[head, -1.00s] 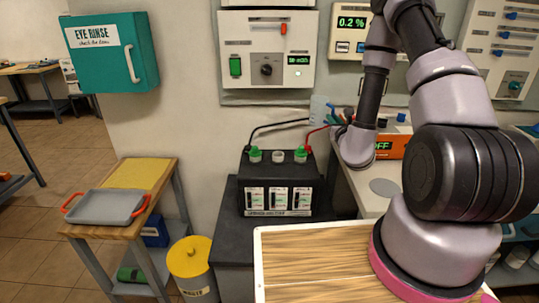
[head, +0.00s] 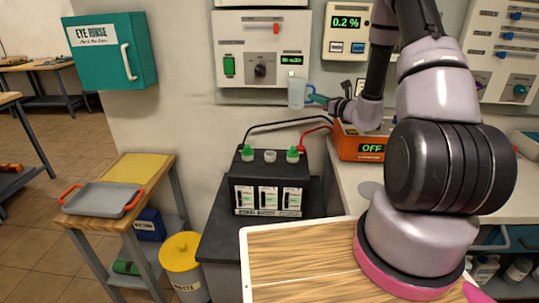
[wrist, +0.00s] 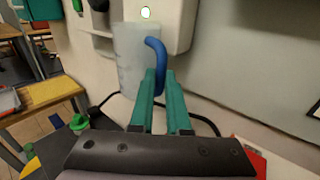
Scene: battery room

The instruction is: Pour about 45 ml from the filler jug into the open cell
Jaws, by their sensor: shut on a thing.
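The filler jug (head: 297,92) is a pale, translucent cup with a blue handle. My gripper (head: 316,99) is shut on its handle, holding it in the air in front of the wall, above and behind the battery. In the wrist view the jug (wrist: 135,60) looks about upright, with the green fingers (wrist: 160,82) on the blue handle. Its liquid level cannot be read. The black battery (head: 268,190) has green caps on its left and right cells. The middle cell (head: 270,156) shows a pale, uncapped opening.
Black and red cables arch behind the battery to an orange box (head: 362,147) reading OFF. A wall panel (head: 262,50) is close behind the jug. A wooden board (head: 290,265) lies in front. A side table with a grey tray (head: 102,198) and a yellow bin (head: 186,262) stand left.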

